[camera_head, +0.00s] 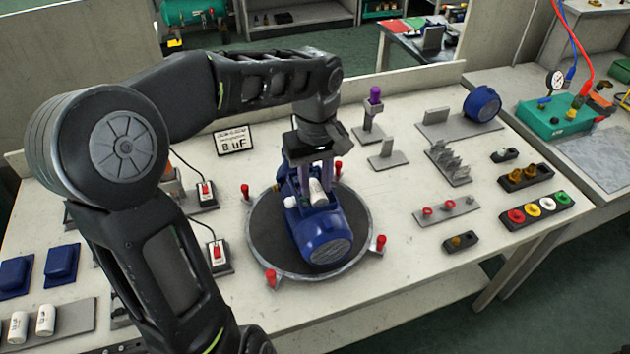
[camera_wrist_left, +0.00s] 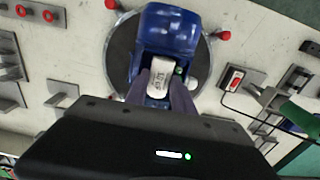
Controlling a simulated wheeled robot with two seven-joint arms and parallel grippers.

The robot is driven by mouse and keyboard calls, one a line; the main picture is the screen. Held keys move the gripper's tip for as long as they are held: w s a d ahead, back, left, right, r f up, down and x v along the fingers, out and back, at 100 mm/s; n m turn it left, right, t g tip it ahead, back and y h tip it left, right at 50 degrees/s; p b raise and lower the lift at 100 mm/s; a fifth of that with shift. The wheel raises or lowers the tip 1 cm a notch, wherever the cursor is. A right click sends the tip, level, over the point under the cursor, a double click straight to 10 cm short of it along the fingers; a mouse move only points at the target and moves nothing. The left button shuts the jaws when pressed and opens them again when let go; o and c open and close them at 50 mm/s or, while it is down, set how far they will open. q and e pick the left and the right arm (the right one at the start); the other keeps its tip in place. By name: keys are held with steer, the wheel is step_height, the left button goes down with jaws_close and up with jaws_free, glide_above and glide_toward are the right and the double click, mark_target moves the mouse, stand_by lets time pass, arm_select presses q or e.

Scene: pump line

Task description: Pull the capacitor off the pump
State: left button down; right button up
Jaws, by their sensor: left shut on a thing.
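The blue pump (camera_head: 320,238) sits on a round dark turntable (camera_head: 264,238) with a light rim; it also shows in the wrist view (camera_wrist_left: 168,35). The white cylindrical capacitor (camera_head: 318,192) is at the top of the pump. In the wrist view the capacitor (camera_wrist_left: 158,75), with printing on it, lies between my fingers. My left gripper (camera_head: 314,182) comes down from above and is shut on the capacitor; its fingers also show in the wrist view (camera_wrist_left: 162,90). I cannot tell whether the capacitor still touches the pump. My right gripper is not in view.
Red posts (camera_head: 377,243) stand around the turntable rim. White spare cylinders (camera_head: 45,320) and blue blocks (camera_head: 61,262) lie at left. Red switches (camera_head: 216,253) stand left of the turntable. A purple-topped stand (camera_head: 375,105) is behind it.

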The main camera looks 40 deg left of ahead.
arm_select(q)
steer(key=shift+r+p, duration=1.55)
steer(key=shift+r, duration=0.6)
